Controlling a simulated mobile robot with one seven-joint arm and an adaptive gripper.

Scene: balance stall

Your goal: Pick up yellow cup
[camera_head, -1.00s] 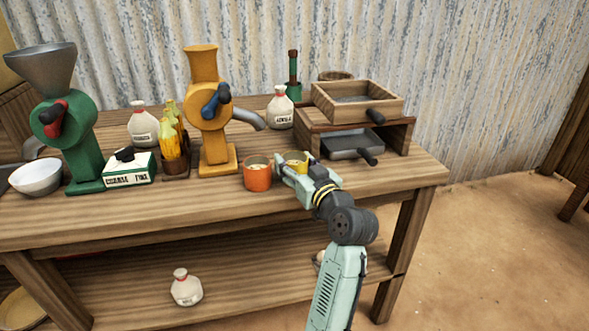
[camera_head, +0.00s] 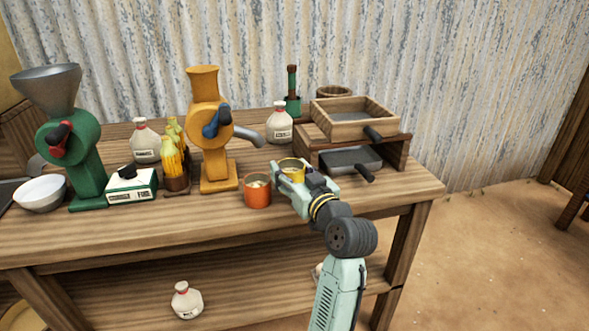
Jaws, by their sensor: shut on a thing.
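The yellow cup (camera_head: 291,166) is on the right half of the wooden table, between the fingers of my gripper (camera_head: 290,175). My gripper is shut on it, and its fingers hide much of the cup's lower part. I cannot tell whether the cup's base touches the table. An orange cup (camera_head: 257,192) with pale contents stands just left of my gripper.
A yellow grinder (camera_head: 209,130) stands left of the cups. A wooden rack (camera_head: 312,151) with a sieve box (camera_head: 352,119) and a dark-handled tray (camera_head: 345,159) stands right of my gripper. The table (camera_head: 385,200) is clear at its front right.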

